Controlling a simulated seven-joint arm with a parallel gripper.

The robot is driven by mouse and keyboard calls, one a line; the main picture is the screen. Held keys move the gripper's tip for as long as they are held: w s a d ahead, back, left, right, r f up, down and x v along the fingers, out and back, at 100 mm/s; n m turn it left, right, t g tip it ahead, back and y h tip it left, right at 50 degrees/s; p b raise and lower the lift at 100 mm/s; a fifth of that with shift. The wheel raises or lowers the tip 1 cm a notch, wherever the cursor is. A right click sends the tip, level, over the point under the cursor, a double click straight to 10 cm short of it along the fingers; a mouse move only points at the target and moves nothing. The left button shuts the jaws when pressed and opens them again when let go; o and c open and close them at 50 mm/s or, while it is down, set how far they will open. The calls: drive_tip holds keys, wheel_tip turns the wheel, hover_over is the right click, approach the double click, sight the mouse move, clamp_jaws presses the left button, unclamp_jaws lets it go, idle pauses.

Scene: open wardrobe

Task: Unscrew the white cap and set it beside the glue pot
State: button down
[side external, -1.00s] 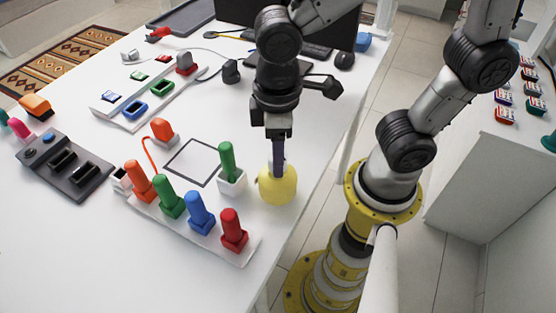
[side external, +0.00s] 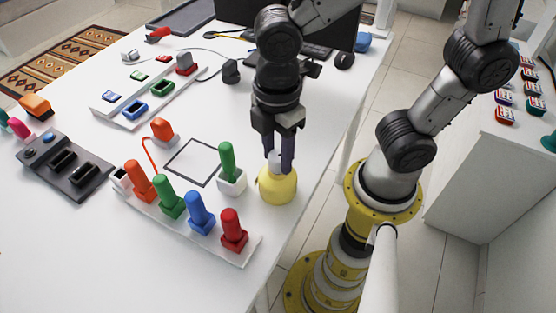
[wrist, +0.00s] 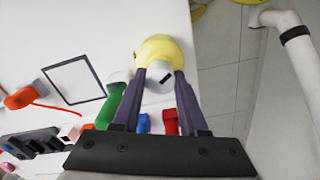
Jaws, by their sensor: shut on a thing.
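The yellow glue pot (side external: 278,187) stands upright on the white table near its right edge. It also shows in the wrist view (wrist: 157,46). The white cap (side external: 274,161) is at the top of the pot, and in the wrist view (wrist: 158,80) it has a dark mark on its top. My gripper (side external: 280,160) points straight down over the pot. Its two dark fingers are shut on the white cap, one on each side, also in the wrist view (wrist: 159,78). I cannot tell whether the cap is still threaded on the pot.
A green-handled peg in a white holder (side external: 231,175) stands close left of the pot. A white strip with orange, green, blue and red pegs (side external: 245,256) lies in front. A black square outline (side external: 192,162) marks bare table. The table's right edge is near.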

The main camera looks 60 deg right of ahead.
drive_tip(key=n, duration=0.9)
drive_tip(key=shift+c, duration=1.8)
unclamp_jaws()
drive_tip(key=shift+c, duration=0.4)
